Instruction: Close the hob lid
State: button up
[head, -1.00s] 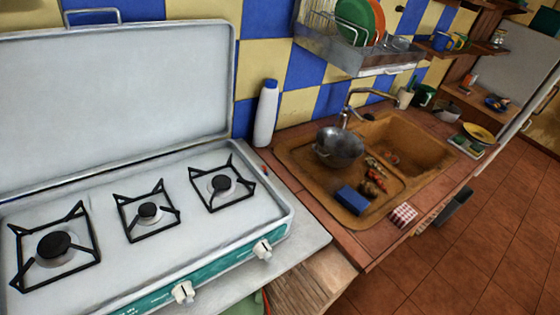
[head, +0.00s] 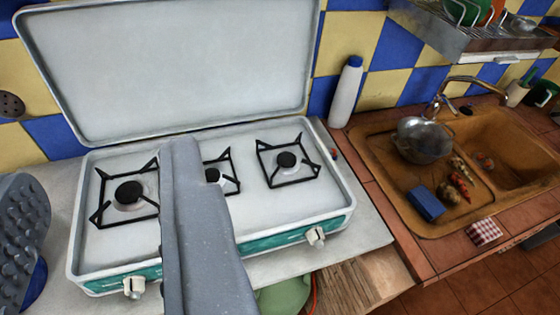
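The hob lid (head: 170,65) is a white panel standing raised, leaning back against the tiled wall. The hob (head: 262,215) below is white with a teal front, three black burners and two visible knobs (head: 316,236). My gripper (head: 102,160) is open and empty, its two grey fingers far apart. The right finger stands in front of the hob and hides part of the middle burner and front panel. The left finger, with a studded pad, is at the left edge. Neither finger appears to touch the lid.
A white bottle with a blue cap (head: 346,95) stands right of the lid. The sink (head: 475,195) on the right holds a metal pan (head: 422,140) and a blue sponge (head: 426,204). A slotted utensil (head: 11,104) hangs at the left. A dish rack (head: 450,35) is above the sink.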

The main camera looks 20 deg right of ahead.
aim_at(117, 71)
jog(key=z, duration=0.3)
jog(key=i, duration=0.95)
jog(key=u, duration=0.3)
